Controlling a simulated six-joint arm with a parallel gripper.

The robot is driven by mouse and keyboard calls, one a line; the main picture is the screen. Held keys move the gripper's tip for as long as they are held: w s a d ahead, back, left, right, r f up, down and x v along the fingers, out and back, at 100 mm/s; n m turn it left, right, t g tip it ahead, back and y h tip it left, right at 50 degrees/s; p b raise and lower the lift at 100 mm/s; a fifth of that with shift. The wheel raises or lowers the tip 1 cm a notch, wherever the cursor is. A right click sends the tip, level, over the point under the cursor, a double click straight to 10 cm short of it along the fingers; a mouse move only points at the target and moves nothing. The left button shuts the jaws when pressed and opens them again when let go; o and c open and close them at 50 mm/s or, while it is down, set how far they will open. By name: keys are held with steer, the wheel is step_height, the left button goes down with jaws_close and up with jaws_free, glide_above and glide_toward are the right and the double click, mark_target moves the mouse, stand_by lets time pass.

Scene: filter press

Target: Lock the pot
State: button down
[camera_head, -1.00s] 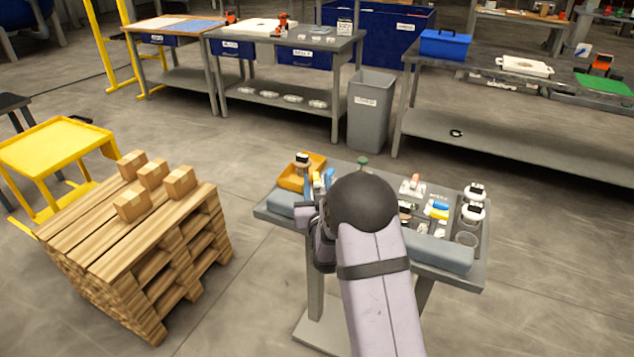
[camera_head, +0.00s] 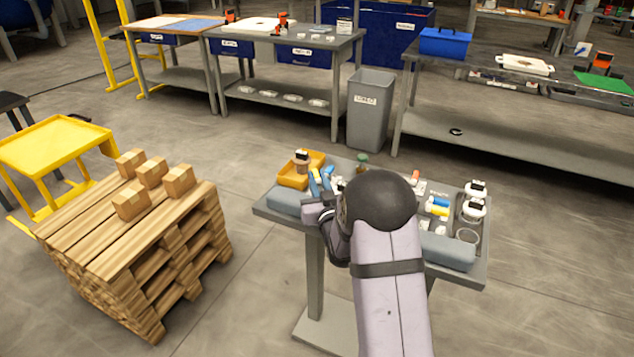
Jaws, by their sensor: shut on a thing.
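The side table (camera_head: 480,268) stands in front of me. Near its right edge are two white-lidded containers with black tops, a far one (camera_head: 475,190) and a near one (camera_head: 474,208); I cannot tell whether either is the pot. A small open clear cup (camera_head: 467,237) is in front of them. My gripper (camera_head: 318,212) is at the table's front left, beside the dark dome of my arm. My arm hides most of its fingers and the thing they are shut on, along with the middle of the table.
An orange tray (camera_head: 292,181) with a brown, dark-topped container (camera_head: 301,163) sits at the table's back left. Blue bars (camera_head: 320,180) lie beside it. Small parts crowd the right half. A wooden pallet stack (camera_head: 90,250) stands left, with free floor between.

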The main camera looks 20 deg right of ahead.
steer(key=shift+r, duration=0.1)
steer(key=c, duration=1.7)
jaws_free()
steer(key=shift+s+a+b, duration=0.25)
steer(key=shift+s, duration=1.6)
steer(key=shift+s+a+b, duration=0.2)
steer(key=shift+s+b, duration=0.05)
steer(key=shift+s, duration=1.55)
